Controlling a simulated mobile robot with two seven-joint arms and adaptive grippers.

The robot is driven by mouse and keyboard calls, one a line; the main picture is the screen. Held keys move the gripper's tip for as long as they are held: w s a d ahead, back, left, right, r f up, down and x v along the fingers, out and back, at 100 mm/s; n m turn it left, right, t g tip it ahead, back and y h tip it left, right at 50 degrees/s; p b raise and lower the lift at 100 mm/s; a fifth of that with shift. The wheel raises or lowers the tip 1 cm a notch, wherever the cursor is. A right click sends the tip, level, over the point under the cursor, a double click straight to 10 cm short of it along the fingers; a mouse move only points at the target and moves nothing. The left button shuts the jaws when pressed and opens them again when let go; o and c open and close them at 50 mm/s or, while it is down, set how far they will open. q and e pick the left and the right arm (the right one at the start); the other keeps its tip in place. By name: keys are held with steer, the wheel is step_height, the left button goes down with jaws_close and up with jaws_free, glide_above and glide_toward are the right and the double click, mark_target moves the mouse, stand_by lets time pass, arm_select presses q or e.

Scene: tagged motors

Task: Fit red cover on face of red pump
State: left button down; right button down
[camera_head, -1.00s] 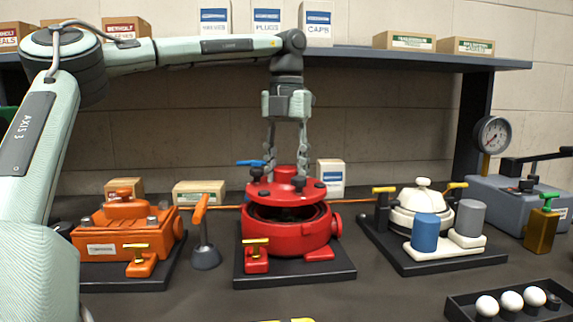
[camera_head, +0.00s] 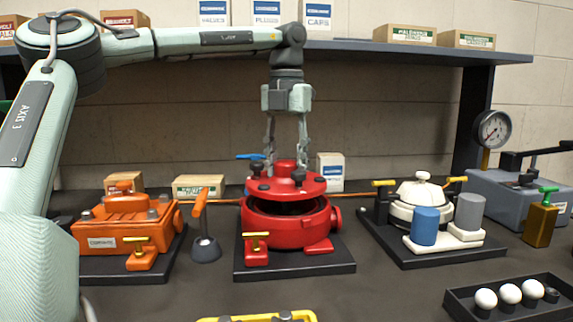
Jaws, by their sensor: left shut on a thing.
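The red cover (camera_head: 285,187) is a round disc with dark knobs and a red central boss. It is over the red pump (camera_head: 285,227), slightly tilted, with a dark gap between it and the pump's open face at the front. Whether its back edge touches the pump is hidden. My left gripper (camera_head: 287,160) comes down from above and is shut on the red cover's central boss. The pump stands on a black base plate (camera_head: 335,262) and has a yellow-handled valve at its front left. My right gripper is not in view.
An orange motor (camera_head: 120,225) and an orange-handled lever (camera_head: 203,225) stand at left. A white unit (camera_head: 418,200) with blue and grey cylinders is at right. A tray (camera_head: 465,308) with white balls lies front right. A shelf (camera_head: 400,56) with boxes spans behind.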

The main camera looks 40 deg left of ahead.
arm_select(q)
steer(key=shift+f+b, duration=0.75)
steer(key=shift+f, duration=0.85)
steer(key=c, duration=0.8)
jaws_free()
steer(key=shift+f, duration=0.15)
step_height(320, 180, up, 2)
steer(key=shift+r+p, duration=0.25)
steer(key=shift+p, duration=0.75)
steer(key=shift+r, duration=1.85)
step_height(320, 180, up, 12)
